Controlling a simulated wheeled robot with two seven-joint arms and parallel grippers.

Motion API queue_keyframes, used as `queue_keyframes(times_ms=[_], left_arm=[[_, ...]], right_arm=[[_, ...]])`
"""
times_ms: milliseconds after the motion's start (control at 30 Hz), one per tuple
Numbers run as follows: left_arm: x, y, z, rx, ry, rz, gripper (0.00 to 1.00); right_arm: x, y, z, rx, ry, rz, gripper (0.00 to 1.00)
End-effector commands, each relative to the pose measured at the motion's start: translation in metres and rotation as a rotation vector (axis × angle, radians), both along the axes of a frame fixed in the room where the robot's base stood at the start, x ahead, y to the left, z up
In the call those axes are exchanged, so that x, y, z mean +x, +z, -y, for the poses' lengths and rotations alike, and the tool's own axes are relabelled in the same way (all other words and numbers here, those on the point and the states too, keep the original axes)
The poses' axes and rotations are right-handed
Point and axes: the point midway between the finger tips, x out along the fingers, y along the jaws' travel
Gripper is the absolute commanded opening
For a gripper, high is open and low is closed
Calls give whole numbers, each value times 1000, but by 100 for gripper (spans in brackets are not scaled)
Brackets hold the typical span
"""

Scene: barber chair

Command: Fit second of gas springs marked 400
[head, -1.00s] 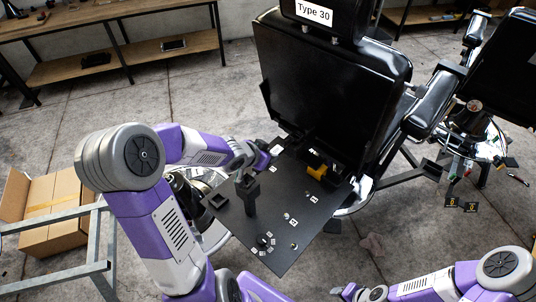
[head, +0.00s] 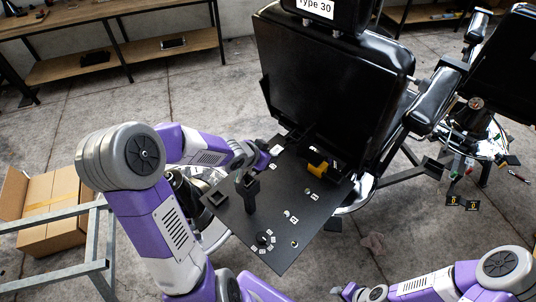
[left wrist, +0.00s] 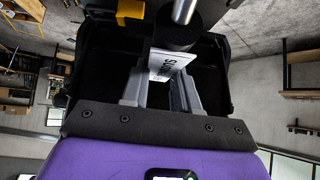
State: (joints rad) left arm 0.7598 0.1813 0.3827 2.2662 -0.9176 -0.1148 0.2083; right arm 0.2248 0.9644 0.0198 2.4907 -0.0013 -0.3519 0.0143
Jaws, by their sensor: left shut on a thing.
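My left gripper (head: 272,152) is at the far left edge of the black board behind the barber chair (head: 330,75). In the left wrist view my left gripper (left wrist: 161,90) is shut on a dark cylinder, the gas spring (left wrist: 178,32), with a bright metal rod and a white label between the fingers. The label's print is turned and I cannot read it for certain. The spring's far end is out of that view. In the head view the spring is too small to make out. My right gripper (head: 350,291) is low near the bottom edge, and its fingers are unclear.
The black board (head: 265,218) carries an upright black post (head: 247,190), a yellow block (head: 318,167), a dial (head: 264,239) and small white labels. A metal frame and cardboard box (head: 50,205) stand left. A second chair is at the right.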

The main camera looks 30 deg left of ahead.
Motion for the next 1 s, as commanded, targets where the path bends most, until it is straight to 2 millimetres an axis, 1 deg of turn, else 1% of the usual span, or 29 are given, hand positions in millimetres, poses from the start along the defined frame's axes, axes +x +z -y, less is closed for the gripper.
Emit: queue_keyframes(times_ms=[200,233,400,633,767,867,1000], left_arm=[[1,-5,0,0,-1,3,0],[1,-4,0,0,-1,3,34],[1,-4,0,0,-1,2,59],[0,-5,0,0,1,-2,59],[-3,-2,-1,0,1,-2,59],[-8,5,-2,0,1,-1,59],[-20,20,-4,0,1,-1,59]], right_arm=[[0,-6,0,0,0,0,43],[0,-5,0,0,0,0,43],[0,-4,0,0,0,0,43],[0,-4,0,0,0,0,43],[0,-1,0,0,0,0,43],[0,8,0,0,0,0,43],[0,25,0,0,0,0,43]])
